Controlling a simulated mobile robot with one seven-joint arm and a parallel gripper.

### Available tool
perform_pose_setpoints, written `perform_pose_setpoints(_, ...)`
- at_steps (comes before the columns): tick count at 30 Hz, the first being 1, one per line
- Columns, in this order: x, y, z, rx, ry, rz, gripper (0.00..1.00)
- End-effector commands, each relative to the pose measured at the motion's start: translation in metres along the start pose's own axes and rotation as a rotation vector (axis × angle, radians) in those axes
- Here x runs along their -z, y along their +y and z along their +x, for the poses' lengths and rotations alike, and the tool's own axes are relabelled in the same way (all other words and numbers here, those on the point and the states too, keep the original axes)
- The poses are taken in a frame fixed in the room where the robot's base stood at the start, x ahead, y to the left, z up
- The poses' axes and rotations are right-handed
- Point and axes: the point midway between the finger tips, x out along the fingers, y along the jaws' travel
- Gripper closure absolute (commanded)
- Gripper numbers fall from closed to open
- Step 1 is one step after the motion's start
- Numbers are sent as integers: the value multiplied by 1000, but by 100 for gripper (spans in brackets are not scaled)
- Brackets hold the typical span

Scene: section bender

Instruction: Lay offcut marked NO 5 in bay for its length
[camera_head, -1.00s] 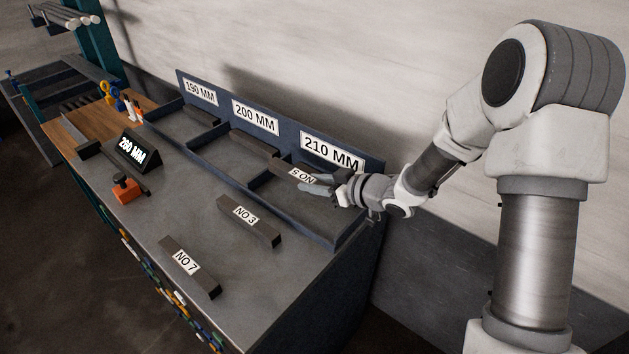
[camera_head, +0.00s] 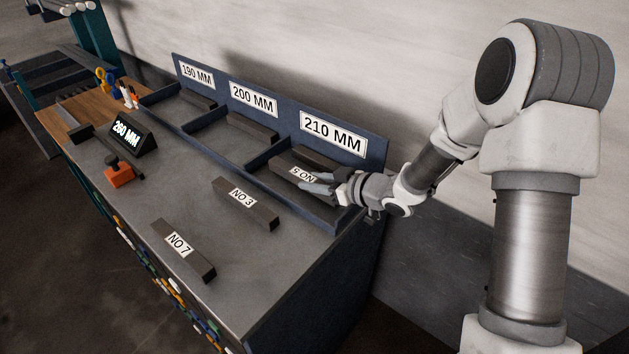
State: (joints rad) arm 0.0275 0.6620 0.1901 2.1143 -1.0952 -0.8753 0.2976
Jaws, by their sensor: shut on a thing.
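The offcut marked NO 5 (camera_head: 287,168) is a dark square bar with a white label, upside down to me. It lies within the outline of the bay labelled 210 MM (camera_head: 333,134), in front of another dark bar (camera_head: 322,157) at the back of that bay. My gripper (camera_head: 322,183) is shut on its right part, coming in from the right. Whether the bar rests fully on the bay floor I cannot tell. The fingers and wrist hide its right end.
Bays labelled 200 MM (camera_head: 253,99) and 190 MM (camera_head: 196,74) lie to the left, each with a dark bar. Offcuts NO 3 (camera_head: 263,212) and NO 7 (camera_head: 200,263) lie on the bench. A display (camera_head: 128,134) reads 260 MM; an orange block (camera_head: 119,176) stands near it.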

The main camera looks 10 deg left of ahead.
Motion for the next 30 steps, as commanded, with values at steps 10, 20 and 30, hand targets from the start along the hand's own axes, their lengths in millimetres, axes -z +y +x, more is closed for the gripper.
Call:
perform_pose_setpoints(10, -6, 0, 3, 0, 2, 0, 100)
perform_pose_setpoints(20, -9, 0, 4, -1, 2, 0, 48)
perform_pose_setpoints(30, -11, 0, 4, 0, -2, 1, 28)
